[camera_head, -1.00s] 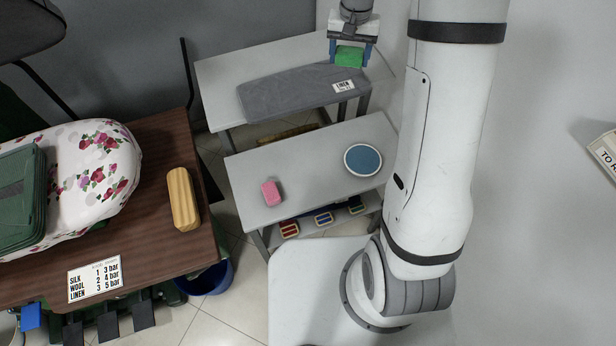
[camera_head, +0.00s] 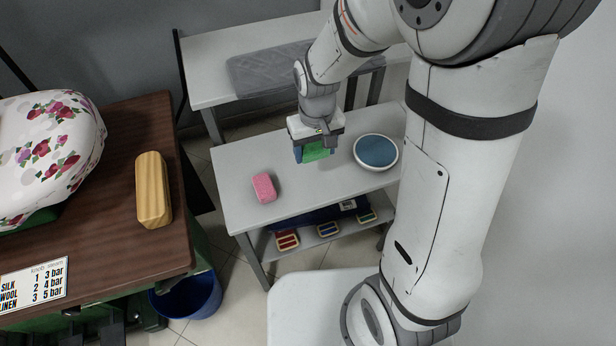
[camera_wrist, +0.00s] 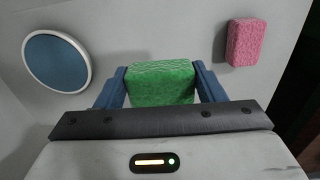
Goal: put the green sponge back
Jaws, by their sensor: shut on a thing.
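The green sponge (camera_head: 317,151) is between the blue fingers of my gripper (camera_head: 313,154), which is shut on it. My gripper holds it above the grey table (camera_head: 235,208), between a pink sponge (camera_head: 264,187) and a round dish with a blue inside (camera_head: 376,151). In the wrist view the green sponge (camera_wrist: 162,83) fills the space between the fingers, with the dish (camera_wrist: 57,61) at the left and the pink sponge (camera_wrist: 246,43) at the right. Whether the green sponge touches the table I cannot tell.
Behind stands another table (camera_head: 210,75) with a grey padded board (camera_head: 262,70). Below the grey table is a shelf with several coloured brushes or blocks (camera_head: 328,229). At the left a brown table (camera_head: 125,235) carries a wooden block (camera_head: 153,190). A blue bucket (camera_head: 188,298) is on the floor.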

